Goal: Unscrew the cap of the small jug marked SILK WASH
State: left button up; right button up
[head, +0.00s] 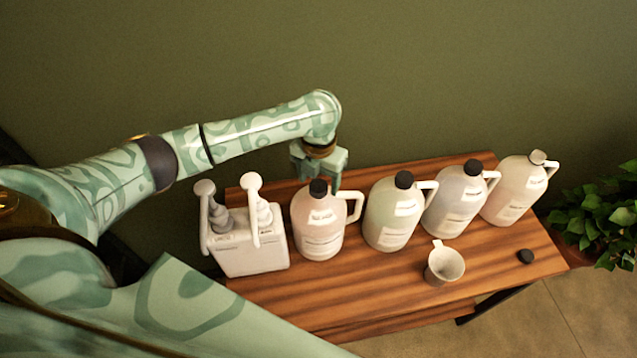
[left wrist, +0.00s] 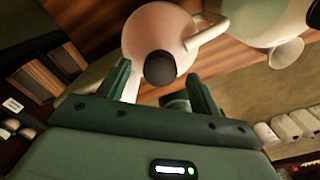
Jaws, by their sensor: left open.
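A small pinkish-white jug (head: 318,225) with a side handle stands upright on the wooden table, second item from the left. Its black cap (head: 318,188) is on its neck. Its label is too small to read surely, so I cannot confirm that it says SILK WASH. My left gripper (head: 320,177) is open just behind and above this cap. In the left wrist view, the cap (left wrist: 160,68) shows between the two spread fingers, with the pinkish jug (left wrist: 158,28) beyond it. I see no contact between fingers and cap. My right gripper is not in view.
A white twin-pump container (head: 250,252) stands left of the jug. Greenish (head: 393,222), grey-white (head: 458,203) and pinkish (head: 513,195) jugs stand to the right. A white cup (head: 445,265) and loose black cap (head: 526,256) lie in front. The table's front middle (head: 350,295) is clear.

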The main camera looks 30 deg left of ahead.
pick_arm(q)
jog(key=shift+f, duration=0.55)
jog(key=shift+c, duration=0.3)
jog(key=c, duration=1)
jog(key=shift+o, duration=0.2)
jog(key=shift+r, duration=0.1)
